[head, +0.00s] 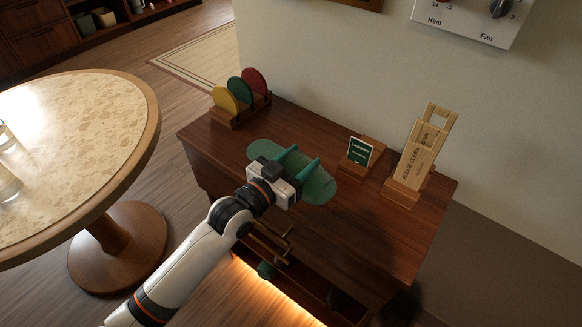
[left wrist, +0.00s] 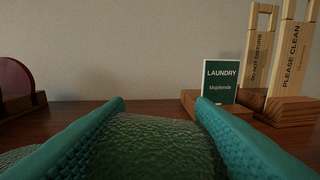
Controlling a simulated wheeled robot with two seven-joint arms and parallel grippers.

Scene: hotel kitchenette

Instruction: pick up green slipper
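The green slipper (head: 321,188) lies on the dark wooden cabinet top, a long rounded shape running from upper left to lower right. My left gripper (head: 307,155) is over its middle, its two teal fingers apart. In the left wrist view the slipper's bumpy green surface (left wrist: 150,145) fills the space between and below the fingers (left wrist: 160,101). The fingers hide part of its sides, and whether they touch it is unclear. My right gripper is not in view.
A rack of yellow, green and red discs (head: 239,92) stands behind left. A green laundry sign (head: 360,151) and wooden door-sign holder (head: 420,160) stand to the right. A wall is behind. A round table (head: 150,128) is at left.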

